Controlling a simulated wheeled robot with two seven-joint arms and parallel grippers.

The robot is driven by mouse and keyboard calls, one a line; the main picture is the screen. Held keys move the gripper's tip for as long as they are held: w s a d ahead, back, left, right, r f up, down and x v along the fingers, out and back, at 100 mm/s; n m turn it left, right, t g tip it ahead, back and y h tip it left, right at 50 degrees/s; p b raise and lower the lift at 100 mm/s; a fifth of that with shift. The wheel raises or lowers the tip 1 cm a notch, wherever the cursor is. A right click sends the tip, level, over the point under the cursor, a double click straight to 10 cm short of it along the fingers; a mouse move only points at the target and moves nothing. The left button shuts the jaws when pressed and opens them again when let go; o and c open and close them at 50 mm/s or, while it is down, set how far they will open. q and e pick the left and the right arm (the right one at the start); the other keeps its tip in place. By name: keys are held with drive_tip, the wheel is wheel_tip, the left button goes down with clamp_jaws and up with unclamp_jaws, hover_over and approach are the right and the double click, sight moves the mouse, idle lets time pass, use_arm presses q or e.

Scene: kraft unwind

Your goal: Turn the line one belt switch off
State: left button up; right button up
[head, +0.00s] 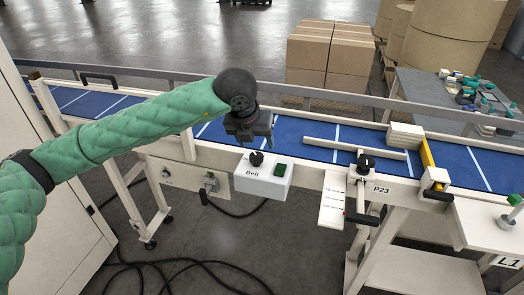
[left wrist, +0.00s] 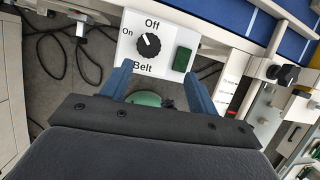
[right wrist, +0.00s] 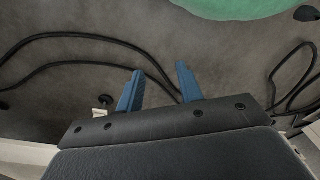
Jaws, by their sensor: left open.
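The white belt switch box (head: 250,184) hangs on the conveyor's front side, marked "Belt". Its black round knob (head: 256,158) is on top; in the left wrist view the knob (left wrist: 149,45) sits between "Off" above and "On" at its left. A small white mark on the knob seems to point up-left; its exact setting is hard to tell. A green button (left wrist: 182,59) is right of the knob. My left gripper (head: 252,143) is open and empty above the box, fingers apart from the knob. My right gripper (right wrist: 158,88) is open and empty over the floor.
The blue conveyor belt (head: 315,150) runs behind the box, with a stack of pale pads (head: 404,136) on it. A P23 stand with a black knob (head: 365,163) is to the right. Black cables (head: 185,264) lie on the floor. Cartons (head: 325,75) stand behind.

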sight(256, 155)
use_arm(q)
drive_tip(key=shift+w+a+m+t+y, duration=0.3)
drive_tip(key=shift+w+a+m+y, duration=0.1)
drive_tip(key=shift+a+m, duration=0.25)
use_arm(e)
drive_tip(key=shift+w+t, duration=0.4)
drive_tip(key=shift+w, duration=0.25)
use_arm(q)
drive_tip(key=shift+p+x, duration=1.8)
drive_tip(key=shift+x, duration=2.05)
use_arm(e)
wheel_tip(256, 155, down, 7)
drive_tip(key=s+d, duration=0.2)
drive_tip(key=shift+s+d+t, duration=0.25)
drive_tip(key=shift+s+t, duration=0.05)
drive_tip(key=shift+s, duration=0.05)
use_arm(q)
drive_tip(key=shift+s, duration=0.1)
drive_tip(key=c, duration=1)
use_arm(e)
drive_tip(key=shift+d, duration=0.1)
